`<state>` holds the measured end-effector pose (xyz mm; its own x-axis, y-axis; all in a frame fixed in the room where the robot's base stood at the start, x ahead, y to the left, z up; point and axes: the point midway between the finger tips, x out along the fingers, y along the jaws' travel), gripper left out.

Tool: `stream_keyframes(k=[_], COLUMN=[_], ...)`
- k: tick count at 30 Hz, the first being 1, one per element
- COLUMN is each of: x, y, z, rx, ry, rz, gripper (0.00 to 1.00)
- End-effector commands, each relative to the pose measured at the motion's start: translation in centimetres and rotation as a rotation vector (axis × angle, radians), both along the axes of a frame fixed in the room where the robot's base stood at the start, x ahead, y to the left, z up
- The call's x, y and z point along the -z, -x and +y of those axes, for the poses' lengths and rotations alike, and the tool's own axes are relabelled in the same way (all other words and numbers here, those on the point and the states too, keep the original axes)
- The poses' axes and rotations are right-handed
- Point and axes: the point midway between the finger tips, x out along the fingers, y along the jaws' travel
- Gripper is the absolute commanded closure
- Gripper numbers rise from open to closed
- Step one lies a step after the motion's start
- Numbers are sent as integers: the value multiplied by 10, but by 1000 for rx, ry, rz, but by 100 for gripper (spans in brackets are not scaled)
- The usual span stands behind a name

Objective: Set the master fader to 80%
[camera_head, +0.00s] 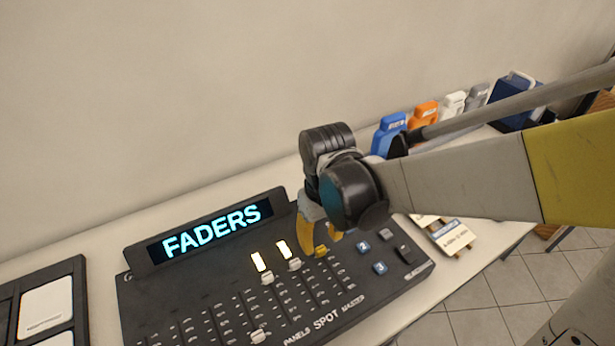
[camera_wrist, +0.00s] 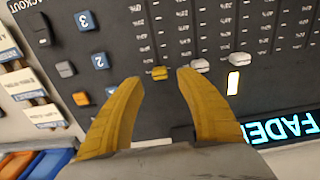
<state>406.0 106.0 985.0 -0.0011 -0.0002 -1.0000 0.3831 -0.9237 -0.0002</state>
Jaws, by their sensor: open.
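The dark fader console (camera_head: 215,296) lies on the table, its display reading FADERS. The yellow master fader knob (camera_head: 321,251) is in the column leading to the MASTER label, near the display end of its travel; it also shows in the wrist view (camera_wrist: 160,73). Percent marks run beside the tracks, but I cannot read which one it is at. My gripper (camera_head: 321,243) points down over the console with its yellow fingers apart. In the wrist view, the open fingertips (camera_wrist: 159,77) are on either side of the yellow knob; I cannot tell whether they touch it.
White fader knobs (camera_wrist: 200,65) (camera_wrist: 240,59) stand beside the yellow one, close to one finger. Blue numbered buttons (camera_head: 379,268) and a dark switch (camera_head: 404,251) are to its right. A blue case (camera_head: 515,103) and colored items stand behind at right.

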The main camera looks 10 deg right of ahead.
Motion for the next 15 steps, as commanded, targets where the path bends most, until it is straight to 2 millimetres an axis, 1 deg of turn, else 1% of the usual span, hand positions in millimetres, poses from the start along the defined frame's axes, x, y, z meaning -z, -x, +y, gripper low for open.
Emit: stream_keyframes(k=[1,6,10,15], x=[14,37,44,45], y=[0,0,0,0], z=[0,0,0,0], rx=[0,0,0,0], ry=[0,0,0,0], rz=[0,-1,-1,-1], gripper=[57,57,57,57])
